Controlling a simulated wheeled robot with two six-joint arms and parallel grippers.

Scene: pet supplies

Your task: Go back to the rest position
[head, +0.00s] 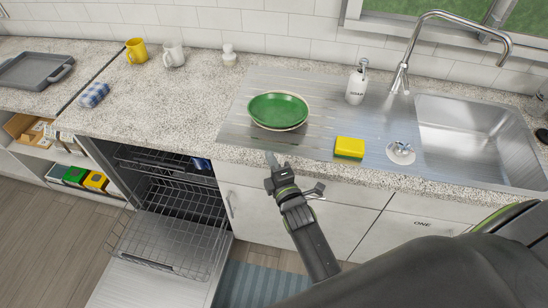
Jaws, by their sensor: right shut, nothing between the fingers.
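My right gripper (271,160) is shut and empty. It is at the counter's front edge in the picture, just below a green plate (278,109), with a visible gap between them. Its arm comes in from the lower right, and a large dark part of it covers the lower right corner. My left gripper is not in view.
The plate lies on the steel drainboard (240,125) left of the sink (470,130).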

